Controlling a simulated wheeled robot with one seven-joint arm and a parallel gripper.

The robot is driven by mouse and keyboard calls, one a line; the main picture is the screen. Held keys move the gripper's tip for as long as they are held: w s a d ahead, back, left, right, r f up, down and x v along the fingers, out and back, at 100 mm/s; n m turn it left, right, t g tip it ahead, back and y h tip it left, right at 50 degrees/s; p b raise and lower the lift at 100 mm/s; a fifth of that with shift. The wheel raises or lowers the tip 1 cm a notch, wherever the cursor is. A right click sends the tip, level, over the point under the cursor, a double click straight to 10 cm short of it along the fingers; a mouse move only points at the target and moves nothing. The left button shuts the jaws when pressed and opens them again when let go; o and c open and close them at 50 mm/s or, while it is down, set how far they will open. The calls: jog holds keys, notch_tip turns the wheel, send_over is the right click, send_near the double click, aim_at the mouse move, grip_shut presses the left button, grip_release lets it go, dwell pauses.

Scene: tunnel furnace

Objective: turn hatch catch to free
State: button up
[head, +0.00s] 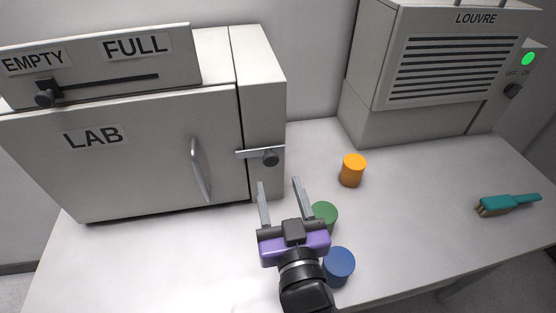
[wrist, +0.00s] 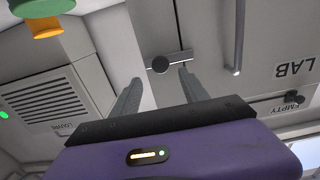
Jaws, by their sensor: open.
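The hatch catch (head: 270,157) is a dark round knob with a flat metal bar. The bar lies about level and reaches left from the frame post across the seam onto the LAB door (head: 150,150). In the wrist view the catch (wrist: 161,65) shows just beyond my fingertips, with its bar level. My gripper (head: 280,182) is open and empty. It is in front of and below the catch, apart from it, with its fingers pointing toward the furnace. The door looks shut, and its curved handle (head: 201,170) is left of the catch.
Green (head: 324,216) and blue (head: 338,266) cylinders stand close to the right of my gripper. An orange cylinder (head: 352,170) stands farther back. A teal-handled brush (head: 508,204) lies at right. The LOUVRE cabinet (head: 440,75) stands at back right. An EMPTY/FULL slider (head: 45,97) is above the door.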

aim_at(271, 161)
jog(key=p+x, duration=0.1)
jog(key=x, duration=0.5)
jog(key=shift+w+a, duration=0.15)
jog(key=shift+w, duration=0.15)
jog(key=shift+c, duration=0.3)
grip_shut()
dwell(0.9)
